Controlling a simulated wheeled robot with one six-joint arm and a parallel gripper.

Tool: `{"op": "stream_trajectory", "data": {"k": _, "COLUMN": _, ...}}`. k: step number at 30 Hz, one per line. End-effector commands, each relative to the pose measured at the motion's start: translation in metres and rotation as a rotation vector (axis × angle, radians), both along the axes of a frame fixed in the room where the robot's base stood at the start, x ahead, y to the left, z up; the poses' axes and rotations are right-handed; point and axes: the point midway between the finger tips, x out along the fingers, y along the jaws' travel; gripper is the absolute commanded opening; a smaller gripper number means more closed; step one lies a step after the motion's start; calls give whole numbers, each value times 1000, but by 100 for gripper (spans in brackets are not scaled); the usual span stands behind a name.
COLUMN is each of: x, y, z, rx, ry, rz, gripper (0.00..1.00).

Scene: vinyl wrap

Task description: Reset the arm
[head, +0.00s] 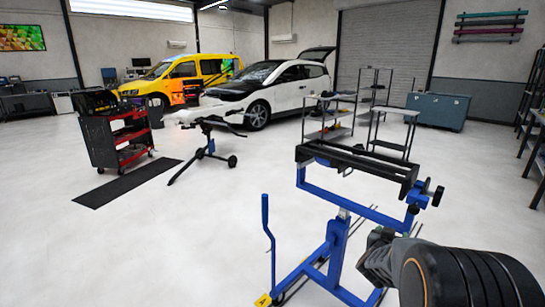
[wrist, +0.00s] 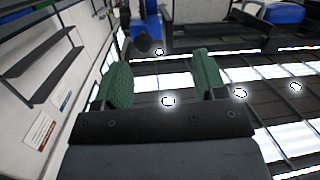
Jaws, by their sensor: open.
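My arm reaches in from the lower right of the head view, and my gripper (head: 380,238) shows small and dark at its end, in front of the blue stand's post. I cannot tell from there whether it touches the stand. In the wrist view my gripper (wrist: 161,68) has its two green finger pads standing wide apart. Nothing is between them.
A blue stand with a black top frame (head: 360,165) is close by my arm. A red tool cart (head: 118,140), black mat (head: 127,183), folding stand (head: 207,145), white car (head: 272,90), yellow van (head: 185,75) and blue cabinet (head: 440,110) stand farther off.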

Motion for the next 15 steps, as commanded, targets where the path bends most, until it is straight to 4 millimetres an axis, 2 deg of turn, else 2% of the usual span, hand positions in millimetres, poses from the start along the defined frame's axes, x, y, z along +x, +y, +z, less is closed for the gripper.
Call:
{"op": "stream_trajectory", "data": {"k": 1, "x": 1, "y": 10, "z": -18, "rx": 77, "ry": 52, "rz": 50, "gripper": 65}}
{"op": "stream_trajectory", "data": {"k": 3, "x": -1, "y": 31, "z": -40, "rx": 206, "ry": 140, "rz": 132, "gripper": 65}}
{"op": "stream_trajectory", "data": {"k": 6, "x": -16, "y": 72, "z": -49, "rx": 386, "ry": 290, "rz": 255, "gripper": 65}}
{"op": "stream_trajectory", "data": {"k": 8, "x": -31, "y": 99, "z": -47, "rx": 479, "ry": 393, "rz": 319, "gripper": 65}}
{"op": "stream_trajectory", "data": {"k": 11, "x": -69, "y": 141, "z": -33, "rx": 594, "ry": 583, "rz": 401, "gripper": 65}}
{"op": "stream_trajectory", "data": {"k": 15, "x": -135, "y": 183, "z": 5, "rx": 666, "ry": 847, "rz": 455, "gripper": 65}}
